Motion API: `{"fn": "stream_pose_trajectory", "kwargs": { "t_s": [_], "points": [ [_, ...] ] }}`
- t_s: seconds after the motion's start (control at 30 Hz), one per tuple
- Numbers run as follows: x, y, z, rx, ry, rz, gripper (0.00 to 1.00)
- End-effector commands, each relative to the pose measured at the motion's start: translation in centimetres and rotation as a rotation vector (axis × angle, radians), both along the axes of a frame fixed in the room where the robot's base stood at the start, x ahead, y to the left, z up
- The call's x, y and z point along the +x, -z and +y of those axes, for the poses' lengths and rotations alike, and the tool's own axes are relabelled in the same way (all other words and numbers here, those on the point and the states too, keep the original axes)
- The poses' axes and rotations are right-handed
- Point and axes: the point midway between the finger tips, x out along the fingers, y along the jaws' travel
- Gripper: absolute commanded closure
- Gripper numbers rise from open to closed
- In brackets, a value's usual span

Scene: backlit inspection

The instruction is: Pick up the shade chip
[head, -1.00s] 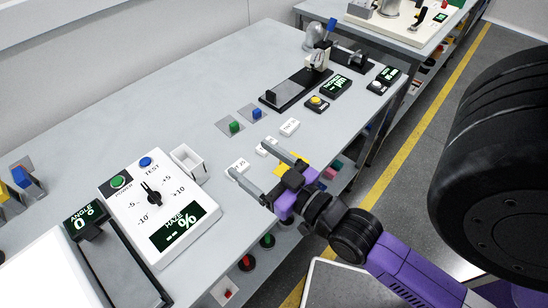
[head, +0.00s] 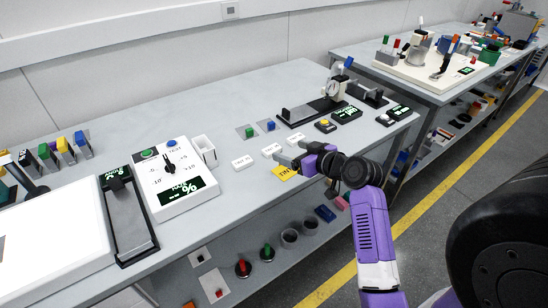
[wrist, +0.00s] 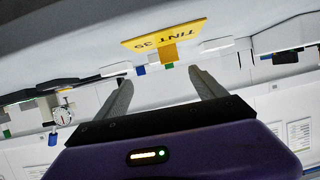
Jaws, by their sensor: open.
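The shade chip appears to be the yellow card (head: 284,173) marked TINT. The wrist picture is upside down. I see no contact between the fingers and the card.
White labelled chips (head: 242,162) lie behind the card. Green and blue blocks (head: 250,133) and a black rail fixture (head: 312,111) are at the back. A shelf with parts lies below.

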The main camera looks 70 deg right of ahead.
Motion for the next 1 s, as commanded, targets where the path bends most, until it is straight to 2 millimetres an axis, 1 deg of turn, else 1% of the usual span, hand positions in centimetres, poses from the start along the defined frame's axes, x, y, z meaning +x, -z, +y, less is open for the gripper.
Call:
{"fn": "stream_pose_trajectory", "kwargs": {
  "t_s": [0.1,0.37,0.7,0.8,1.0],
  "points": [
    [0.3,0.4,0.3,-0.009,-0.024,0.023,0.2],
    [2.4,1.3,-0.7,-0.012,-0.024,0.024,0.2],
    [6.2,3.1,-2.1,-0.012,-0.022,0.023,0.2],
    [6.7,3.3,-2.3,-0.013,-0.023,0.025,0.2],
    [6.7,3.4,-2.4,-0.013,-0.023,0.025,0.2]
  ]
}}
